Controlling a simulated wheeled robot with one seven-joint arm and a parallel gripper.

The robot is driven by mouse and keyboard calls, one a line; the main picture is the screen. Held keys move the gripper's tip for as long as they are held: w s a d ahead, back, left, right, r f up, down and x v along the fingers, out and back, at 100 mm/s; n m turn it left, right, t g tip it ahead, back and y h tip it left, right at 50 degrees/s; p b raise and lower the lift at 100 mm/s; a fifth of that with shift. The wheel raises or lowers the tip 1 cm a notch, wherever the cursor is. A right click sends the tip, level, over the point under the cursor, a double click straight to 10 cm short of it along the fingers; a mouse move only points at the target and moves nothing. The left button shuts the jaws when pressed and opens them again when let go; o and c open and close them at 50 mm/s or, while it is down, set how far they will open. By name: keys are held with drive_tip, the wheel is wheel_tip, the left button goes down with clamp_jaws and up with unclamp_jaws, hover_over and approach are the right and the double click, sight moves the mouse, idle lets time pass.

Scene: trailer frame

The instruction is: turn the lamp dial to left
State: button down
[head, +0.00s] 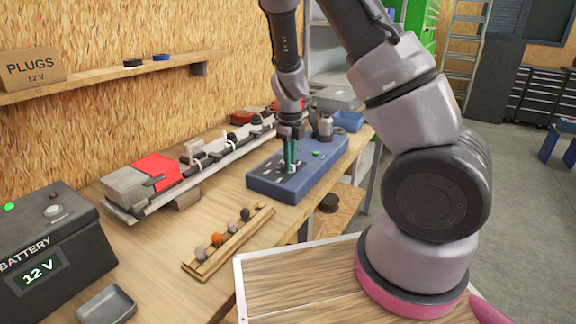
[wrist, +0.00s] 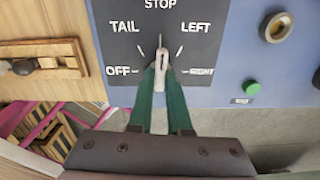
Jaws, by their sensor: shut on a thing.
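The lamp dial is a pale knob (wrist: 162,60) with a dark mark on a dark panel (wrist: 118,48) printed OFF, TAIL, STOP, LEFT and RIGHT. In the wrist view the knob stands about upright, its mark toward STOP, with LEFT up and to the right. The panel is on top of a blue box (head: 270,186) on the workbench. My gripper (head: 291,167) points down over the box, its green fingers shut on the knob from both sides.
A green button (wrist: 252,88) and a round brass-coloured fitting (wrist: 277,27) are right of the panel. A wooden rack (head: 205,264) with several small balls, a battery (head: 48,250) and a lamp bar (head: 150,207) are on the bench (head: 150,245).

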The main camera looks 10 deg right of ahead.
drive_tip(key=shift+m, duration=0.9)
drive_tip(key=m, duration=0.3)
drive_tip(key=shift+m, duration=1.1)
drive_tip(key=shift+m, duration=0.8)
drive_tip(key=shift+n, duration=0.6)
